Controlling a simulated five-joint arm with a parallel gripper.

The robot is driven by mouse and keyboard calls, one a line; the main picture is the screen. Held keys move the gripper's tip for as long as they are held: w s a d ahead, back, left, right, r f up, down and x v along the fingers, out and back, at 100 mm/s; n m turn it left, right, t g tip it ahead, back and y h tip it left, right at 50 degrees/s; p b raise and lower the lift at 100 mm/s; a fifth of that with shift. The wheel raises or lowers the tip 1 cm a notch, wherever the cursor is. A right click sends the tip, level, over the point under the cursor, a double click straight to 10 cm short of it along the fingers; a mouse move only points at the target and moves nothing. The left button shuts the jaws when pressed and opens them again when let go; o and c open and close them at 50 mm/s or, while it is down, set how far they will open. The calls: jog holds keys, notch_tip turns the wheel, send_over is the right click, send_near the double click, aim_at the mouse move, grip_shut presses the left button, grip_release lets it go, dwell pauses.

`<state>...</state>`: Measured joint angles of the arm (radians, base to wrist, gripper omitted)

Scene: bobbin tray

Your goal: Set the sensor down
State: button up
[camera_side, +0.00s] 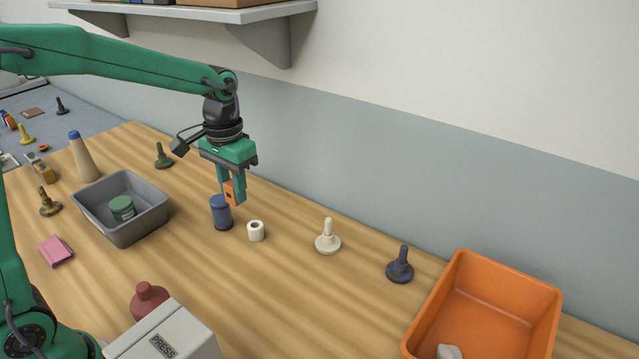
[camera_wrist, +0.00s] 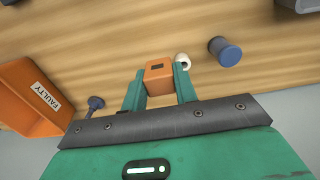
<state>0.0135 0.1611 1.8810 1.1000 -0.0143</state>
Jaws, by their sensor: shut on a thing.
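My gripper (camera_side: 232,197) points down over the middle of the wooden table and is shut on a small orange block, which I take as the sensor (camera_side: 230,188). In the wrist view the sensor (camera_wrist: 158,82) sits between the two green fingers (camera_wrist: 159,92), with a dark patch on one face. It appears held above the table; the exact gap is hard to tell. In the side view a blue bobbin (camera_side: 221,212) stands close by, just below it, and partly overlaps the view of the gripper's lower end.
A white roll (camera_side: 256,231), a cream peg (camera_side: 328,238) and a navy peg (camera_side: 400,265) stand to the right. The orange bin (camera_side: 540,300), labelled FAULTY in the wrist view (camera_wrist: 30,78), is far right. A grey bin (camera_side: 120,232) holding a green tub (camera_side: 122,206) is left.

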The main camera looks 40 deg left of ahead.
jog(key=s+d+f, duration=0.3)
jog(key=s+d, duration=0.1)
jog(key=s, duration=0.3)
jog(key=s+d+f, duration=0.3)
jog(key=s+d, duration=0.2)
jog(key=s, duration=0.3)
jog(key=shift+d+f, duration=0.25)
jog(key=shift+f, duration=0.1)
send_over(215, 288)
notch_tip(215, 288, down, 7)
jog(key=shift+f, duration=0.1)
jog(key=shift+f, duration=1.9)
jog(key=shift+f, duration=0.15)
